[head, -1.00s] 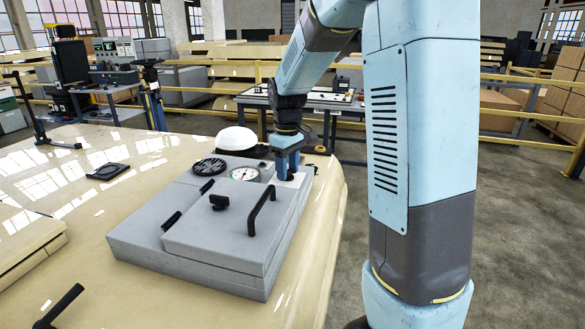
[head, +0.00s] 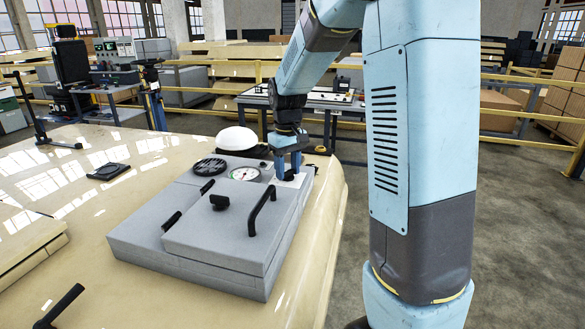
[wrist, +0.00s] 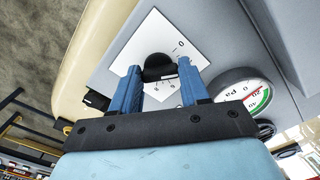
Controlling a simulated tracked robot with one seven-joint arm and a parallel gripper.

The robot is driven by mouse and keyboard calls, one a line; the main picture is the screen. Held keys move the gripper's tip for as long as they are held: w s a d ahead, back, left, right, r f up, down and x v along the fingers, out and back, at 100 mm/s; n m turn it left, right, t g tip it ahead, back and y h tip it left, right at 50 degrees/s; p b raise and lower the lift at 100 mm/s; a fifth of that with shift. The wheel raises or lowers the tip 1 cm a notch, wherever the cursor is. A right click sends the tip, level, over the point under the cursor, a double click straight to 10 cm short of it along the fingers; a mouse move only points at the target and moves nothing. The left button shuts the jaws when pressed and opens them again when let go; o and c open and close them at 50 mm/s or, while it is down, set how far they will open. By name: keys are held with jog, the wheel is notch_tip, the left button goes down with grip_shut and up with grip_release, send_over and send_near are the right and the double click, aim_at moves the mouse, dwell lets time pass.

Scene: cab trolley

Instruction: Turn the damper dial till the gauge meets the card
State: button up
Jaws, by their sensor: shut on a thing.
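The damper dial is a black knob (wrist: 158,66) on a white printed plate (wrist: 148,32) on top of the grey unit. My gripper (wrist: 158,72) is shut on the dial, one blue finger on each side; in the head view my gripper (head: 289,172) covers the dial at the unit's back right corner. The round gauge (wrist: 238,92) is beside the gripper, with a green arc, "Pa" lettering and a red mark near 20. It also shows in the head view (head: 245,174). The needle's exact reading is hard to make out. I cannot pick out a separate card.
The grey unit (head: 185,255) has a raised lid with a black handle (head: 262,210) and a black knob (head: 219,202). A round black vent (head: 210,167) is left of the gauge. A white dome (head: 236,138) stands behind.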

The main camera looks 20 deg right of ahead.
jog(key=m, duration=0.5)
jog(key=shift+w+a+r+m, duration=0.1)
jog(key=shift+m, duration=0.2)
jog(key=m, duration=0.4)
jog(key=shift+m, duration=0.3)
jog(key=o, duration=1.1)
jog(key=shift+c, duration=0.2)
notch_tip(320, 180, up, 14)
jog(key=shift+f, duration=0.2)
